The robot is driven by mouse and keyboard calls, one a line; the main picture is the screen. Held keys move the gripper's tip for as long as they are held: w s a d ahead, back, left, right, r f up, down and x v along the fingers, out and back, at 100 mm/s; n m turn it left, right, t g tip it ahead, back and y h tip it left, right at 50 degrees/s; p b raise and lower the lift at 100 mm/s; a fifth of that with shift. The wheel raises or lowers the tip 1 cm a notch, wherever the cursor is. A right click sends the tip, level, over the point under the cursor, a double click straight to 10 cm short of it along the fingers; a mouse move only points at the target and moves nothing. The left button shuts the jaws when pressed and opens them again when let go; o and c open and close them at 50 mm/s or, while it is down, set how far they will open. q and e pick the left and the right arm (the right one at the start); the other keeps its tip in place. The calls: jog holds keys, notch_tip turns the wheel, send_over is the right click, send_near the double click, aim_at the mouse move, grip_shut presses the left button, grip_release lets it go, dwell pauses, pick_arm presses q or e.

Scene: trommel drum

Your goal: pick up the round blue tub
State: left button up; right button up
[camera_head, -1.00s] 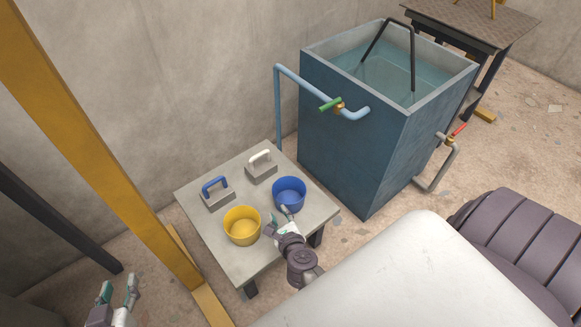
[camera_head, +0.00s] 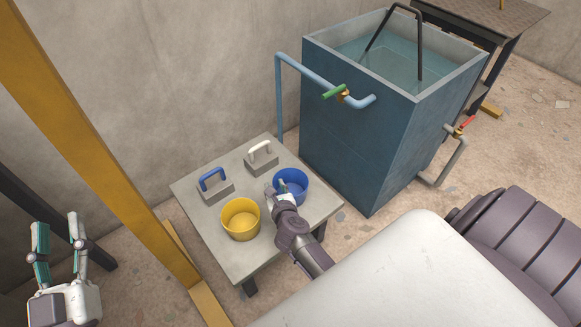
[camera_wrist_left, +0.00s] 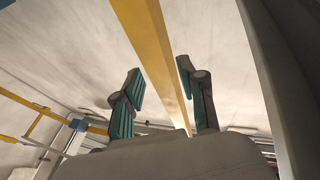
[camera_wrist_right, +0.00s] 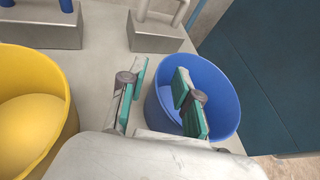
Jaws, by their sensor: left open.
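The round blue tub (camera_head: 299,188) stands upright on the right side of a low grey table, and it also shows in the right wrist view (camera_wrist_right: 218,88). My right gripper (camera_head: 275,187) is at the tub's near left side. In the right wrist view my right gripper (camera_wrist_right: 159,80) is open, with one finger over the tub's inside and the other outside its left wall. Contact with the wall cannot be told. My left gripper (camera_head: 56,228) is open and empty at the far left, away from the table; its fingers also show in the left wrist view (camera_wrist_left: 160,85).
A yellow tub (camera_head: 240,233) stands left of the blue one. A blue-handled block (camera_head: 215,190) and a white-handled block (camera_head: 262,163) sit behind on the grey table (camera_head: 190,190). A blue water tank (camera_head: 350,150) with pipes rises close to the right. A yellow post (camera_head: 95,140) stands left.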

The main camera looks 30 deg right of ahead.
jog(key=shift+w+d+f, duration=0.15)
jog(key=shift+w, duration=0.2)
grip_shut()
dwell(0.4)
